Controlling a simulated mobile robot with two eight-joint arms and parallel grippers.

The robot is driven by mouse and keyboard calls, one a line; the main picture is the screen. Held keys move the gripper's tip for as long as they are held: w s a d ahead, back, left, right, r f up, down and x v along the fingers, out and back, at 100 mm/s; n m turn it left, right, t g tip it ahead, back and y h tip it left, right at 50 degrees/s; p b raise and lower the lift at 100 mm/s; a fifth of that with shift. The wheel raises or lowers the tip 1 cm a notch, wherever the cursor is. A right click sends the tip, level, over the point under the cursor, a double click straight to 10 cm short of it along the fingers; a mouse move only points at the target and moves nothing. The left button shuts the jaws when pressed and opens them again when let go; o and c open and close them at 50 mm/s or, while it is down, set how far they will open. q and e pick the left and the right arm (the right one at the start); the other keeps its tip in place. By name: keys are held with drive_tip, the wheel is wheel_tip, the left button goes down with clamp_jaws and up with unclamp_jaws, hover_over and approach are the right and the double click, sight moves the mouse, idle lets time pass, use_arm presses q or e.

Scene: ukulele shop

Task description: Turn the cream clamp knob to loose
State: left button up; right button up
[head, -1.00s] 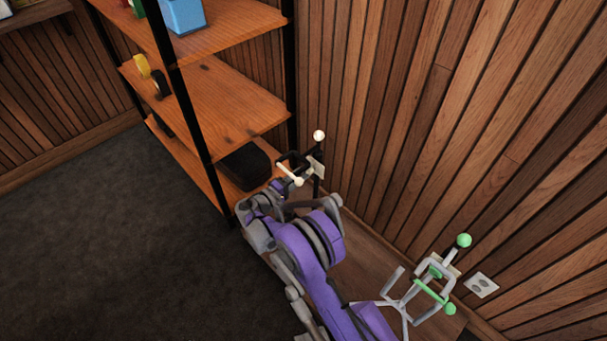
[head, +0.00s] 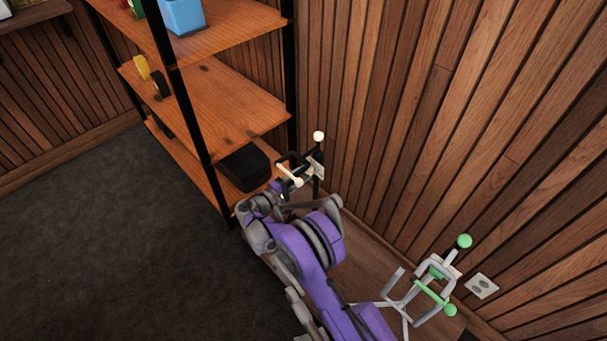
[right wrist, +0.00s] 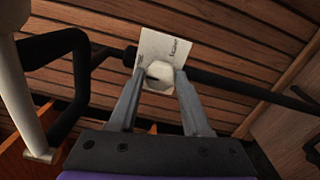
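The cream clamp knob (right wrist: 159,74) is a small faceted piece on a dark rod, in front of a white card with print (right wrist: 166,48). The fingertips of my right gripper (right wrist: 160,80) sit on both sides of it and appear to press on it. In the head view, the black stand with a cream ball (head: 318,136) and cream-tipped arm (head: 289,175) stands by the wall. My purple right arm reaches to it, and its gripper (head: 283,190) is small and partly hidden there. The printed words are too blurred to read fully. My left gripper is not in view.
A second stand, grey with green ends (head: 432,290), stands to the right of my arm. A wall outlet (head: 481,286) is beside it. A wooden shelf unit (head: 215,105) is on the left, with a dark box (head: 245,167) low down. The dark floor (head: 110,240) at left is clear.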

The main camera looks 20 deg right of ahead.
drive_tip(key=o, duration=0.4)
drive_tip(key=shift+c, duration=0.2)
drive_tip(key=p+v, duration=0.2)
drive_tip(key=v, duration=0.8)
drive_tip(key=shift+s+a, duration=0.2)
drive_tip(key=shift+a, duration=0.15)
